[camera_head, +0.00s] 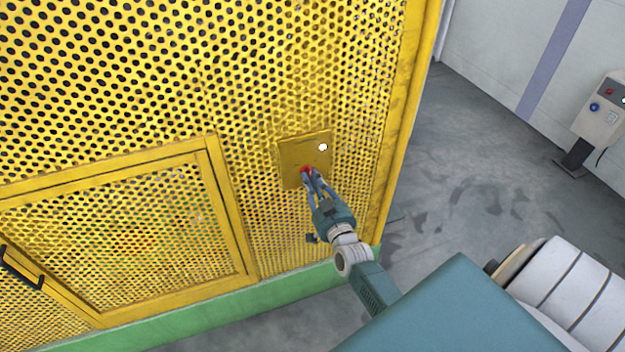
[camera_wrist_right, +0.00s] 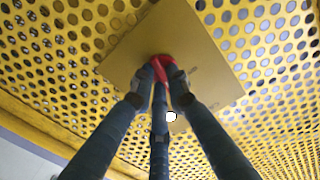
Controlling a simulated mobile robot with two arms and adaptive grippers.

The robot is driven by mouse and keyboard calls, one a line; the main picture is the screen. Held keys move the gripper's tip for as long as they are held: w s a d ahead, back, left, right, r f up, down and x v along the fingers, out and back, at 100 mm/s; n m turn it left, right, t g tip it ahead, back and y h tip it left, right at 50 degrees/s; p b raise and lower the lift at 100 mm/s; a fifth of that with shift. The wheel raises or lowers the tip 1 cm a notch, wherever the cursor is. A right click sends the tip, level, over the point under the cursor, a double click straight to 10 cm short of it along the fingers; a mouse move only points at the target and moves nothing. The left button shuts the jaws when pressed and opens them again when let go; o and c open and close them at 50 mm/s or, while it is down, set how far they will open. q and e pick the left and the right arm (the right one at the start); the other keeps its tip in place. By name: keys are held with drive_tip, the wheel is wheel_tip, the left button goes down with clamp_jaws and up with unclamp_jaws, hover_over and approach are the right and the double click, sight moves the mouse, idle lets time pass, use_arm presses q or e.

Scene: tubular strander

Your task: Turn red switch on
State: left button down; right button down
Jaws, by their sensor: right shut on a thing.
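The red switch (camera_head: 306,170) sits on a plain yellow plate (camera_head: 290,158) fixed to the perforated yellow panel. My right gripper (camera_head: 309,175) is at the plate with its fingers shut on the red switch, which they partly cover. In the right wrist view the red switch (camera_wrist_right: 161,61) shows between the fingertips of the gripper (camera_wrist_right: 162,72), against the plate (camera_wrist_right: 205,50). A small white round spot (camera_head: 323,147) shows on the plate, up and right of the switch. The switch's exact angle is hard to tell. My left gripper is not in view.
The perforated yellow panel (camera_head: 120,70) fills the left and middle. A framed mesh door (camera_head: 130,235) with a black handle (camera_head: 20,267) is at lower left, above a green base (camera_head: 200,320). A control box (camera_head: 600,110) stands at far right. Grey floor (camera_head: 470,170) is clear between.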

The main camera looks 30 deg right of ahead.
drive_tip(key=m, duration=0.6)
drive_tip(key=shift+f+b, duration=0.2)
drive_tip(key=shift+b, duration=0.2)
drive_tip(key=shift+a+m, duration=0.1)
drive_tip(key=shift+m, duration=0.2)
drive_tip(key=c, duration=1.7)
unclamp_jaws()
drive_tip(key=shift+s, duration=0.15)
drive_tip(key=v, duration=1.1)
drive_tip(key=shift+s, duration=0.4)
